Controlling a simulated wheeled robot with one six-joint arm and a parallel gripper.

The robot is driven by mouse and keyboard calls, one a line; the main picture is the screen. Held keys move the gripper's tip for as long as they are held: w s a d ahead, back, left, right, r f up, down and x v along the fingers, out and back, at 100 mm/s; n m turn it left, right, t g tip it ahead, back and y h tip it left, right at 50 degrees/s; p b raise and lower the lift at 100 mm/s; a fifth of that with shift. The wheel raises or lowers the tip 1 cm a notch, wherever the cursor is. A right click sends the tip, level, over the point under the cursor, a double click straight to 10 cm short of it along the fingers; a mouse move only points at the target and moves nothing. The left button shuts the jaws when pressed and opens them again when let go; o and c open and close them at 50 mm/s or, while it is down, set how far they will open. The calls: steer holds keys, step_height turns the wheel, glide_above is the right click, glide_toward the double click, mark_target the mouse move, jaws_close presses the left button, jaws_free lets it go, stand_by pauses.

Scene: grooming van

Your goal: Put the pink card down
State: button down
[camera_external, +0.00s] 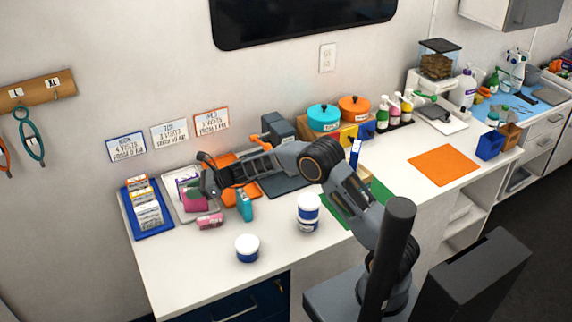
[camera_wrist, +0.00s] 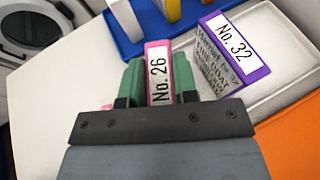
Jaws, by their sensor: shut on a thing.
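The pink card (camera_wrist: 157,72), with a white label reading No. 26, stands between the green fingers of my gripper (camera_wrist: 160,88) in the wrist view. My gripper is shut on it. In the external view the pink card (camera_external: 196,203) shows at the end of my arm, over or at the front of a pale grey tray. A purple-edged card (camera_wrist: 234,52) labelled No. 32 stands in that tray (camera_wrist: 285,45), to the right of the pink card in the wrist view. I cannot tell whether the pink card's lower edge touches anything.
A blue tray (camera_external: 127,208) of several cards lies left of the grey tray. White-and-blue tubs (camera_external: 247,248) stand nearer the front. The counter's front left is clear.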

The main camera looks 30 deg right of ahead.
steer(key=shift+f, duration=0.15)
steer(key=shift+f, duration=0.1)
steer(key=c, duration=0.9)
jaws_free()
